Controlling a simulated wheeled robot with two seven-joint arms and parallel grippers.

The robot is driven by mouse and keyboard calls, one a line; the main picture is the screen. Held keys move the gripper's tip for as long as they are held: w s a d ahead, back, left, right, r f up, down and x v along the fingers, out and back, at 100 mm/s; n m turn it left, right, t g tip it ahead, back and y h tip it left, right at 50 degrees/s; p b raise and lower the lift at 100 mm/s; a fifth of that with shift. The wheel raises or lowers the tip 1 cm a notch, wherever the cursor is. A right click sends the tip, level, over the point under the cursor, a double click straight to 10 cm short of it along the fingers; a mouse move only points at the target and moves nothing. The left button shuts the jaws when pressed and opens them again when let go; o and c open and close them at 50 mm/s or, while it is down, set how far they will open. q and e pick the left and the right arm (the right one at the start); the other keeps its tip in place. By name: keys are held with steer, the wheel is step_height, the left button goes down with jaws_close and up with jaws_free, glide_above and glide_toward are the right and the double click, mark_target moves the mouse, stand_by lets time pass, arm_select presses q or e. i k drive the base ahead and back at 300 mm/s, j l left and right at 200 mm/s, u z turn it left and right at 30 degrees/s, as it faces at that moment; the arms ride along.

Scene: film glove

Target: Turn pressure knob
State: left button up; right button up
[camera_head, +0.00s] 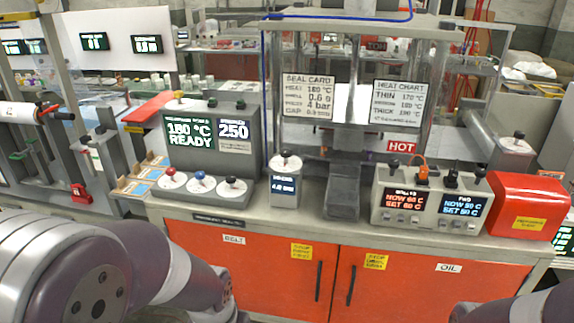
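A small grey box (285,197) stands on the counter near the middle. A black knob on a white disc (286,160) sits on its top, and a small blue display (284,186) on its front shows a value in bar too small to read surely. Behind it, the seal card (308,96) lists 180 °C, 0.6 and 4 bar. My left arm (105,268) reaches in at the lower left, below and in front of the counter, and my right arm shows only at the lower right corner. Neither gripper's fingers show. Nothing touches the knob.
A control console (210,150) with red, blue and black knobs stands left of the box. A glass-sided press frame, a twin-display heater unit (428,203) and a red box (528,205) stand to the right. Orange cabinet doors (262,262) front the counter.

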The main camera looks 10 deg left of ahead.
mark_target(285, 153)
steer(key=i+l, duration=0.1)
steer(key=i, duration=0.85)
steer(key=j+u, duration=0.05)
